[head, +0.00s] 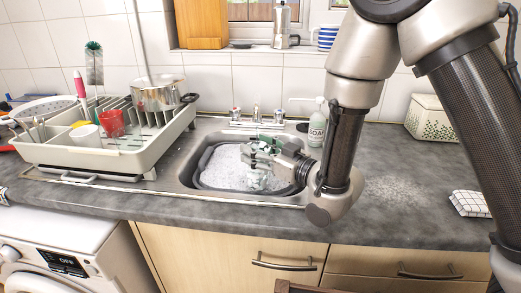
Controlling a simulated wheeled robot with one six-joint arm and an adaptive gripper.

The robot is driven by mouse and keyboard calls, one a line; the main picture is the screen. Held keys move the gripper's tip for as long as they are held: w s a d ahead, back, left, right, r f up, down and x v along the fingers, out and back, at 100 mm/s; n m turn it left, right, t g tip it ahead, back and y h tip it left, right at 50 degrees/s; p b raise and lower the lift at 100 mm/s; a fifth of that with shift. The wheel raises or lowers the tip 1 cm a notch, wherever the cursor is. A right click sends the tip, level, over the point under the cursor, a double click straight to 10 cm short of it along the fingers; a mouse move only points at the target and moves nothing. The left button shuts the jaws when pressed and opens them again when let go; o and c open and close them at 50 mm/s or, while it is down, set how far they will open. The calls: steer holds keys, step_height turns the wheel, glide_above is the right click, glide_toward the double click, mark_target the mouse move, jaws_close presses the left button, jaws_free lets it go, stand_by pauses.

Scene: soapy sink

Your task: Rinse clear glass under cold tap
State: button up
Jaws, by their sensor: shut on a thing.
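My gripper (256,158) reaches in from the right over the sink (188,172). It is shut on a clear glass (258,181), which is small and partly covered by the fingers. The glass is just above or in the white suds; I cannot tell which. The tap (257,113) stands behind the sink, with a handle on its left (236,114) and another on its right (280,115). I cannot make out any running water or which handle is cold.
A grey basin of suds (218,165) fills the sink bowl. A loaded dish rack (85,155) stands left with a saucepan (157,95) and red mug (112,123). A soap bottle (316,128) is behind my wrist. The right worktop (395,185) is mostly clear.

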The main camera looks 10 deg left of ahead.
steer(key=w+a+f, duration=0.2)
steer(key=w+a, duration=0.2)
steer(key=w, duration=0.7)
steer(key=shift+w+a+f, duration=0.2)
steer(key=shift+w+a, duration=0.1)
stand_by(0.5)
steer(key=shift+w+d, duration=0.25)
steer(key=shift+d, duration=0.3)
steer(key=shift+a, duration=0.1)
steer(key=shift+s+a, duration=0.25)
steer(key=shift+a, duration=0.2)
steer(key=shift+s, duration=0.1)
